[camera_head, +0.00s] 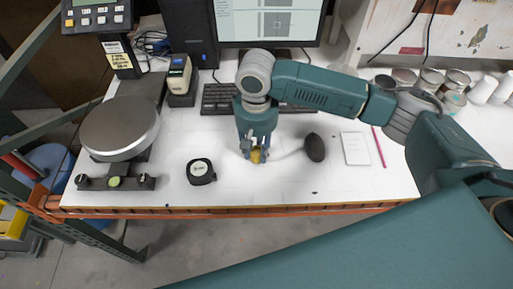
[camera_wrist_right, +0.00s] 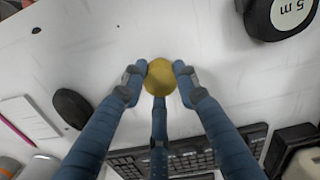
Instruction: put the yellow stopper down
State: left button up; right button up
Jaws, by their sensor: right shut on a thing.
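The yellow stopper (camera_head: 256,156) is at the tips of my right gripper (camera_head: 254,152), over the white tabletop in the middle of the head view. In the right wrist view the stopper (camera_wrist_right: 160,77) looks round and sits between the fingers of my right gripper (camera_wrist_right: 159,82), which is shut on it. The stopper is low, near the table; I cannot tell whether it touches the surface. Its far side is hidden by the fingers. My left gripper is not in view.
A tape measure (camera_head: 200,171) lies to the left and a dark oval object (camera_head: 315,148) to the right. A notepad (camera_head: 355,148) and pink pencil (camera_head: 379,147) lie farther right. A keyboard (camera_head: 218,97) is behind, a scale (camera_head: 120,128) at left. The front edge is close.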

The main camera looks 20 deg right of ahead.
jog(key=shift+w+f, duration=0.1)
jog(key=shift+f, duration=0.15)
jog(key=o, duration=1)
jog(key=shift+f, duration=0.1)
jog(key=shift+c, duration=0.2)
